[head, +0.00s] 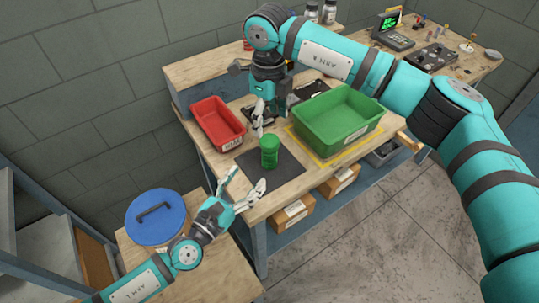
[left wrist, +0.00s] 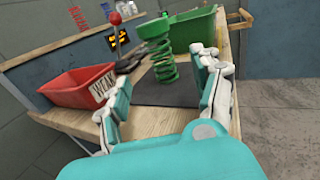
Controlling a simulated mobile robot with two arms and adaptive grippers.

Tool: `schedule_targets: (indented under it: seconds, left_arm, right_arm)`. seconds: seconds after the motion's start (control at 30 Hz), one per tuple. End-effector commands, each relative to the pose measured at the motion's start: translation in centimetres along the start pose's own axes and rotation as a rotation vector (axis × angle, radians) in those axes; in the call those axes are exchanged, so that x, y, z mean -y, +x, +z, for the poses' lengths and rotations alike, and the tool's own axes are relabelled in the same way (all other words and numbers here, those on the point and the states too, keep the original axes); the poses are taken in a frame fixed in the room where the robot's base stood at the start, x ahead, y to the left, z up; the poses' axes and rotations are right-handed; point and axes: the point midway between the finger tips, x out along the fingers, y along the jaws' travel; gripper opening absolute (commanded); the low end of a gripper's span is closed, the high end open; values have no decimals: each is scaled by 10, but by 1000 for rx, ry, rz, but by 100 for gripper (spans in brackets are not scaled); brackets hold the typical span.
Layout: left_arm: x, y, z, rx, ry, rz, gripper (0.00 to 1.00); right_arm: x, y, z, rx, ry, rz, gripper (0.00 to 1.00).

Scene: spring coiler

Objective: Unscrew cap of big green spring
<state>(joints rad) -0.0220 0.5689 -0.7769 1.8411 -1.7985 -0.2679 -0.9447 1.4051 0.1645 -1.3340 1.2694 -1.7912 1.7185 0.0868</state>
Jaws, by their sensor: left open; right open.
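The big green spring (head: 269,157) stands upright on a dark mat (head: 284,170) on the workbench. Its green cap (head: 269,140) sits on top; in the left wrist view the coils (left wrist: 165,72) and the wider cap (left wrist: 155,28) show clearly. My left gripper (head: 246,181) is open and empty at the bench's front edge, apart from the spring, with its fingers pointing towards it. My right gripper (head: 261,117) is open, pointing down just behind and above the spring. I cannot tell whether it touches the cap.
A red bin (head: 217,124) stands left of the mat and a green bin (head: 338,118) to the right, inside a yellow outline. A blue round lid (head: 156,217) lies on the lower left surface. A red-knobbed lever (left wrist: 115,18) stands behind the mat.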

Motion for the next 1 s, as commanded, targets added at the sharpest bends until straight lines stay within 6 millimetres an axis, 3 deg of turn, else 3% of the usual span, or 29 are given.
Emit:
schedule_targets:
  seconds: [0.3, 0.5, 0.7, 1.0]
  left_arm:
    - [0, 65, 0, 1, -1, 1, 66]
    - [0, 94, 0, 0, 0, 0, 66]
    - [0, 106, -1, -1, -1, 0, 66]
    - [0, 108, -1, -1, -1, 0, 65]
  right_arm:
    - [0, 0, 0, 0, 0, 0, 67]
    - [0, 0, 0, 0, 1, 0, 67]
    - [0, 0, 0, 0, 1, 0, 67]
    - [0, 0, 0, 0, 1, 0, 67]
